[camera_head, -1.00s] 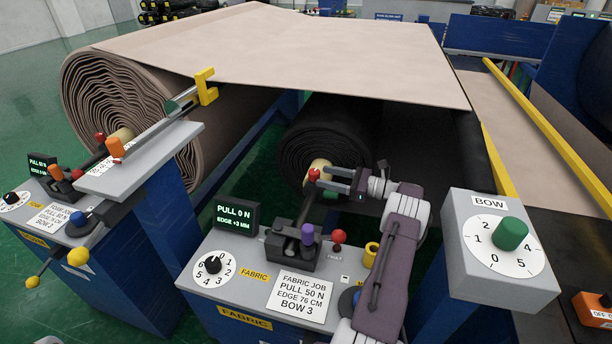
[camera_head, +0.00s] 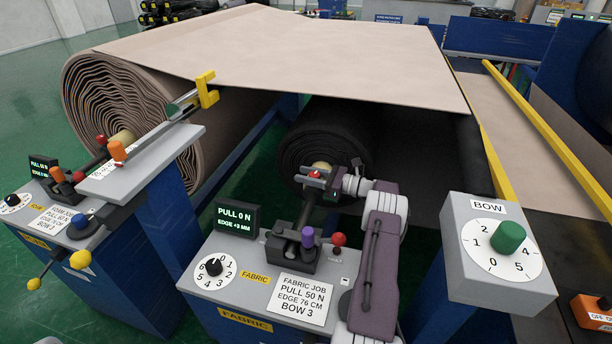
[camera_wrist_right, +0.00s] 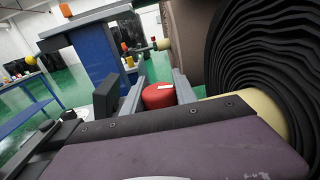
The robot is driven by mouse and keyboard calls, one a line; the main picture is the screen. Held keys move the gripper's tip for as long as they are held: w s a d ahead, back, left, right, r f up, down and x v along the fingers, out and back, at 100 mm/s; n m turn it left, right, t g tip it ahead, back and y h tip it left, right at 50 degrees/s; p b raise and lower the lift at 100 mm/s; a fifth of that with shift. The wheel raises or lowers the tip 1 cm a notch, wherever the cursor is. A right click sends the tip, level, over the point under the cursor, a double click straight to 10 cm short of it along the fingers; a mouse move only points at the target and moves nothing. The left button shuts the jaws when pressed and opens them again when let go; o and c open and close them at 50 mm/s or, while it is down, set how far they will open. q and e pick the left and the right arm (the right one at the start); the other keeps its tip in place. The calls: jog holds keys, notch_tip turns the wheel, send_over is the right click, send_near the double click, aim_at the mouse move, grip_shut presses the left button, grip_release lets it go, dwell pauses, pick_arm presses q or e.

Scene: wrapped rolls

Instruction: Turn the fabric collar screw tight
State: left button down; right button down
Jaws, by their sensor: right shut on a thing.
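The fabric collar screw is a red knob (camera_head: 315,173) at the pale core end of the dark fabric roll (camera_head: 326,142). In the right wrist view the red knob (camera_wrist_right: 158,95) carries a white mark on its top. My right gripper (camera_head: 323,181) is shut on this knob, with one finger on each side of it in the wrist view (camera_wrist_right: 157,92). The collar around the shaft is partly hidden by the fingers. My left gripper is not in view.
The fabric console (camera_head: 222,292) stands in front, with a display (camera_head: 237,217) reading PULL 0 N and EDGE +3 MM. A purple-topped lever (camera_head: 307,236) and a red ball knob (camera_head: 339,240) rise close to my right arm. The BOW dial box (camera_head: 500,283) stands to the right.

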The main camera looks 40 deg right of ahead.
jog(key=shift+r+p, duration=0.2)
jog(key=shift+p, duration=0.25)
jog(key=m+t+h+p, duration=0.1)
jog(key=p, duration=0.1)
jog(key=m+h+p, duration=0.1)
jog(key=h+p, duration=0.1)
jog(key=shift+w+d+r+m+t+h, duration=0.1)
jog(key=shift+w+d+m+t+h, duration=0.1)
jog(key=shift+m+t+h, duration=0.15)
jog(key=h, duration=0.1)
jog(key=m+t+h+p, duration=0.1)
jog(key=m+h, duration=0.1)
jog(key=shift+d+f+h, duration=0.2)
jog(key=shift+d+h, duration=0.05)
jog(key=shift+w+d+f+m+t+h+p, duration=0.15)
jog(key=shift+d+m+h+p, duration=0.1)
jog(key=shift+m+h, duration=0.65)
jog(key=shift+s+d+r+m+t+h+p, duration=0.15)
jog(key=shift+m+h, duration=0.4)
jog(key=shift+h, duration=0.65)
jog(key=shift+d, duration=0.1)
jog(key=c, duration=1)
grip_release()
jog(key=shift+o, duration=0.2)
jog(key=shift+f, duration=0.1)
jog(key=s, duration=0.9)
jog(key=shift+a+b, duration=0.4)
jog(key=shift+b, duration=0.05)
